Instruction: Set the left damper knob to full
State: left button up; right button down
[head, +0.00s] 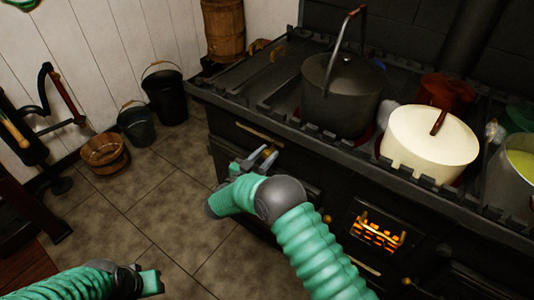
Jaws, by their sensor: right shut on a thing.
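The black stove (225,128) stands along the right with its front facing me. The left damper knob (268,152) is a small brass-coloured piece on the upper stove front, mostly hidden by the jaws. My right gripper (258,160) reaches to it and is shut on it; the knob's exact setting cannot be read. My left gripper (152,282) is low at the bottom left, over the floor and away from the stove. Its fingers are too unclear to tell whether they are open.
A dark pot (335,100) and a cream pot (425,150) stand on the stove top. A firebox grate (378,235) glows below my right arm's side. Buckets (165,97) and a wooden tub (105,155) stand by the wall. The tiled floor between is clear.

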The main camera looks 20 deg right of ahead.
jog(key=c, duration=1.2)
grip_release()
jog(key=shift+s+a, duration=0.15)
jog(key=shift+a, duration=0.1)
jog(key=shift+o, duration=0.7)
jog(key=shift+s+d, duration=0.1)
jog(key=shift+d, duration=0.45)
jog(key=shift+d+f, duration=0.1)
jog(key=shift+d, duration=0.15)
jog(key=shift+a, duration=0.4)
pick_arm(q)
notch_tip(320, 180, up, 2)
jog(key=shift+a+r+p, duration=0.1)
jog(key=shift+a+p, duration=0.05)
jog(key=shift+p, duration=0.95)
pick_arm(e)
jog(key=v, duration=1.6)
jog(key=shift+s+a, duration=0.15)
jog(key=shift+a, duration=0.1)
jog(key=shift+d+f, duration=0.1)
